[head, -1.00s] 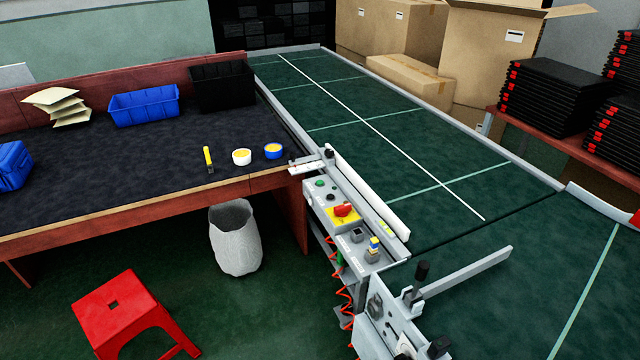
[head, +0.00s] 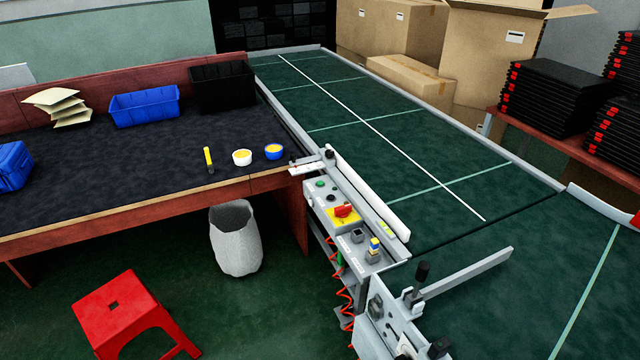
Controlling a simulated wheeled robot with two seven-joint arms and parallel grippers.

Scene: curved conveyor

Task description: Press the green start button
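The green start button (head: 320,184) is a small round green cap near the far end of the grey control panel (head: 346,222) on the conveyor's side. A dark button (head: 331,197) sits just nearer than it. Nothing covers the green button. Neither of my grippers shows in the head view.
The green conveyor (head: 400,140) runs behind the panel, edged by a white guide rail (head: 368,193). A dark-topped workbench (head: 130,165) stands left. A white bin (head: 235,240) and red stool (head: 125,312) stand on the floor before it. Red coiled cables (head: 345,295) hang below the panel.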

